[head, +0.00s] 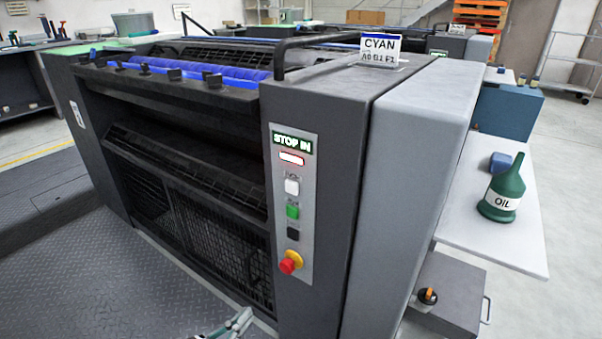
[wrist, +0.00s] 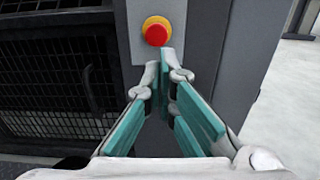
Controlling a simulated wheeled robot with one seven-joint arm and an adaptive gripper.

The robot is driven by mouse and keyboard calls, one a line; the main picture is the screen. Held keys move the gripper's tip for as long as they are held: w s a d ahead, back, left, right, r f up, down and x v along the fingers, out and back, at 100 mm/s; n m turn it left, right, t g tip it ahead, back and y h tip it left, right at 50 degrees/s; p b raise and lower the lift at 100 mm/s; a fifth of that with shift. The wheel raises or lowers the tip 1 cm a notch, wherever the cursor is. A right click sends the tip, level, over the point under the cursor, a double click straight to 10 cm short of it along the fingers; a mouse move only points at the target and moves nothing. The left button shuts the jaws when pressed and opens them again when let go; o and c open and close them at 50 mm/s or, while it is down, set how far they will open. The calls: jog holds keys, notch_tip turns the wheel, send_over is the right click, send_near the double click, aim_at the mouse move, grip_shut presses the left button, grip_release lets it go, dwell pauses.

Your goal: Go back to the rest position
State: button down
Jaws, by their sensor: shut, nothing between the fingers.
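My gripper (wrist: 160,75) is shut and empty in the wrist view, its teal-padded fingertips together. The tips point at the grey machine side just below the red stop button (wrist: 156,32) on its yellow collar. I cannot tell whether they touch the panel. In the head view, part of my gripper (head: 238,325) shows at the bottom edge, below and left of the red button (head: 287,265). The control panel (head: 293,200) there carries white, green and black buttons above the red one, and a sign reading STOP IN.
The dark CYAN ink unit (head: 345,110) fills the middle. A white side table (head: 470,225) on the right holds a green oil can (head: 505,190) and a small blue block (head: 500,162). A grey box (head: 450,290) stands below it. The tread-plate floor (head: 110,275) at left is clear.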

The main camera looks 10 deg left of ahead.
jog(key=w+d+r+m+g+h, duration=0.2)
jog(key=d+r+m+g, duration=0.25)
jog(key=d+r, duration=0.25)
jog(key=w+d+r+m+g+h, duration=0.3)
jog(key=d+r+m+g, duration=0.15)
jog(key=d+r, duration=0.25)
jog(key=s+d+r+m+g+y, duration=0.1)
jog(key=s+d+r+m+g, duration=0.15)
jog(key=d+r+m, duration=0.35)
jog(key=s+d+r+m+g+y, duration=0.15)
jog(key=d+r+g, duration=0.25)
jog(key=d, duration=0.4)
jog(key=s+d+r+m+g+y, duration=0.1)
jog(key=s+d+r+m+y, duration=0.25)
jog(key=s+d, duration=0.2)
jog(key=s+d+r+m+g+y, duration=0.2)
jog(key=s+d+m, duration=0.2)
jog(key=s+m, duration=0.15)
jog(key=s+m+t+y, duration=0.3)
jog(key=s+m+y, duration=0.2)
jog(key=s, duration=0.7)
notch_tip(320, 180, up, 30)
jog(key=t+p, duration=0.3)
jog(key=p, duration=2.5)
jog(key=shift+s+d, duration=0.15)
jog(key=shift+d, duration=0.05)
jog(key=shift+t, duration=0.25)
